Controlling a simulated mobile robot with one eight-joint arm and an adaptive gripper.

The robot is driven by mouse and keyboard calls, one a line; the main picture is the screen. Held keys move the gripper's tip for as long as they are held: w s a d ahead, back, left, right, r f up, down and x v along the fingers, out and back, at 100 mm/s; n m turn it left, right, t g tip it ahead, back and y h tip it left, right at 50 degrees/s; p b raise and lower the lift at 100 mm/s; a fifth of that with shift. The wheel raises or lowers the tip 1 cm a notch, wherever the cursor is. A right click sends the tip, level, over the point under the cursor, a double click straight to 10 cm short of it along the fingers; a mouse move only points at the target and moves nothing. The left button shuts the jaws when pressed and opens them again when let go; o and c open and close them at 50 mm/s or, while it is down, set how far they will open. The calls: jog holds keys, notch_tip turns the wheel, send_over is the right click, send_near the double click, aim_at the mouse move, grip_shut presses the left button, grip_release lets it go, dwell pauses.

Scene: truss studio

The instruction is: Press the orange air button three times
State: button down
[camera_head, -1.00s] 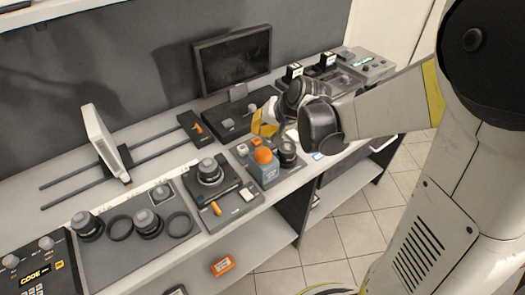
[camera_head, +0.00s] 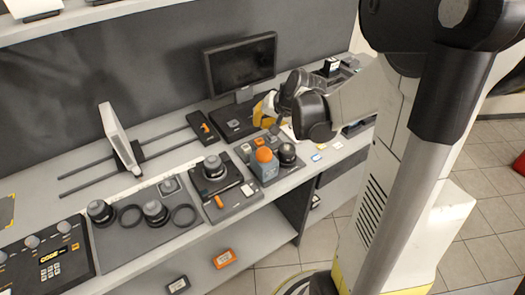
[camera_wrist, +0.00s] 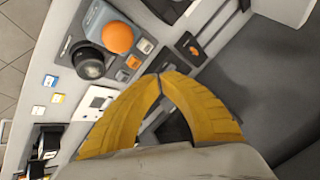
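The orange air button (camera_head: 263,154) is a round orange dome on a blue-grey box (camera_head: 269,171) on the bench. It also shows in the wrist view (camera_wrist: 118,37), left of and above my fingertips. My gripper (camera_wrist: 160,77) has two yellow fingers whose tips meet, with nothing between them. In the head view my gripper (camera_head: 262,110) is behind the button, toward the monitor, and apart from it.
A black knob (camera_head: 287,151) stands just right of the button. A joystick panel (camera_head: 215,182) lies to its left. The monitor (camera_head: 240,65) stands behind my gripper. The floor (camera_head: 480,160) is open at right.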

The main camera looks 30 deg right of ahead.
aim_at(261, 150)
jog(key=shift+f+b, duration=3.45)
jog(key=shift+f, duration=0.9)
jog(key=shift+f+b, duration=0.4)
jog(key=shift+f+b, duration=0.7)
jog(key=shift+f, duration=0.1)
jog(key=shift+r, duration=0.2)
jog(key=shift+r+p, duration=0.9)
jog(key=shift+r, duration=0.15)
notch_tip(261, 150, up, 5)
jog(key=p, duration=0.4)
